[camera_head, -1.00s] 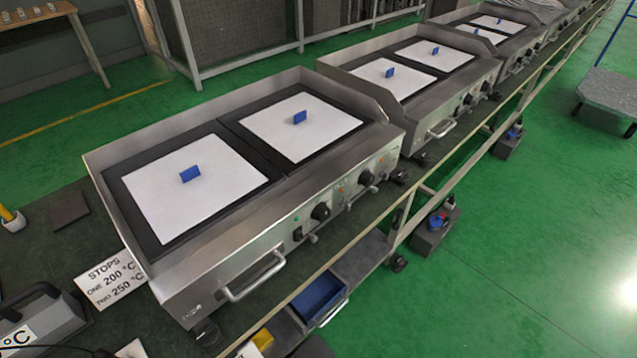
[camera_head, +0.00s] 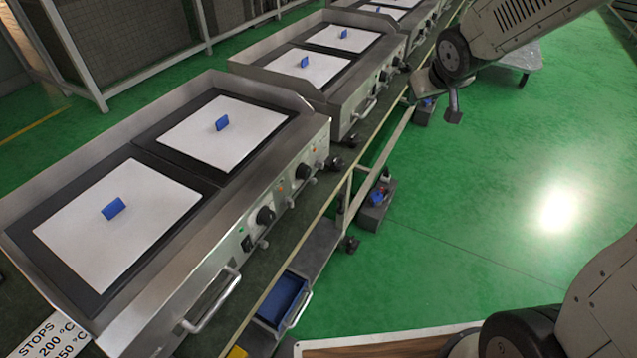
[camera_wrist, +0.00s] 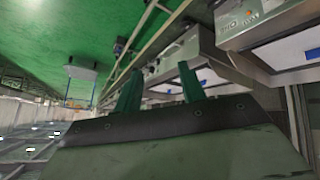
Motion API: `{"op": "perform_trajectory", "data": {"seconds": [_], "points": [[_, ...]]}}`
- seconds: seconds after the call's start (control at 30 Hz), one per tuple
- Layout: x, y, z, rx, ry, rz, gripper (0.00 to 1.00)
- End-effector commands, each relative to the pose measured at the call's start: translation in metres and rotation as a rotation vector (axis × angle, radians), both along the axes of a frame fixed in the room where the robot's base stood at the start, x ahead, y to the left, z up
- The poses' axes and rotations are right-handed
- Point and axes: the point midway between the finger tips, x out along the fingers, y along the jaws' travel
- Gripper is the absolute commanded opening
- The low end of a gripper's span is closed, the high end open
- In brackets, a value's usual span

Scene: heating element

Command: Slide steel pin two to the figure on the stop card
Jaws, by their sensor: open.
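The stop card (camera_head: 52,336) lies at the bottom left of the head view, partly cut off by the frame edge. It reads STOPS, 200 °C and part of a second figure. Small metal parts show by the knobs; steel pin two is too small to single out. My gripper (camera_wrist: 160,84) shows two green fingers, spread with nothing between them, in the wrist view. It is away from the panel; I cannot make it out clearly in the head view.
The nearest griddle (camera_head: 165,160) has two white plates with blue tabs and a front handle (camera_head: 212,300). More griddles (camera_head: 325,50) line the bench behind it. A blue bin (camera_head: 283,298) sits below. Green floor (camera_head: 470,210) at right is open.

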Motion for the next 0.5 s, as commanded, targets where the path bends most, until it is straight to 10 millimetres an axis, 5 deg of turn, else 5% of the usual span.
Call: {"op": "perform_trajectory", "data": {"seconds": [0.2, 0.33, 0.5], "points": [[0.091, 0.027, -0.078, 0.07, -0.155, 0.177, 0.4], [0.125, 0.053, -0.131, 0.159, -0.239, 0.294, 0.4], [0.141, 0.091, -0.205, 0.327, -0.33, 0.442, 0.4]]}}
